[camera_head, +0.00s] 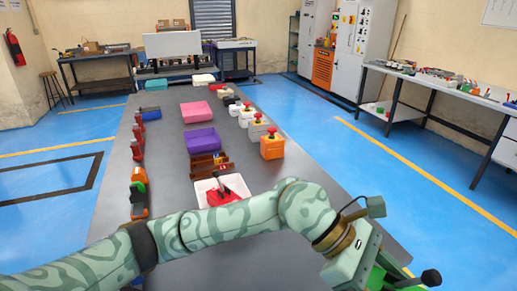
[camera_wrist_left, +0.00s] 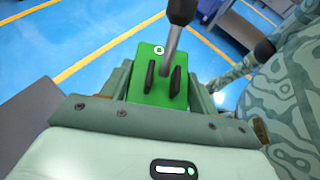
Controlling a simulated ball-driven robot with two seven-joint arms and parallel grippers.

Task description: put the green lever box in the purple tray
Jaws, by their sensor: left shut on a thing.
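The green lever box (camera_head: 387,281) is held in my left gripper (camera_head: 374,266) at the bottom right of the head view, out past the table's right edge. Its grey lever with a black knob sticks out to the right. In the left wrist view the green box (camera_wrist_left: 150,92) sits between the jaws, with two black slots beside the lever. My left gripper is shut on it. The purple tray (camera_head: 201,141) lies on the grey table, up and left of the gripper, and looks empty. My right gripper is not in view.
A pink tray (camera_head: 196,111) lies behind the purple one. A white tray (camera_head: 206,187) with a red lever box (camera_head: 222,197) is nearer, partly behind my arm. An orange button box (camera_head: 272,148) stands at right.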

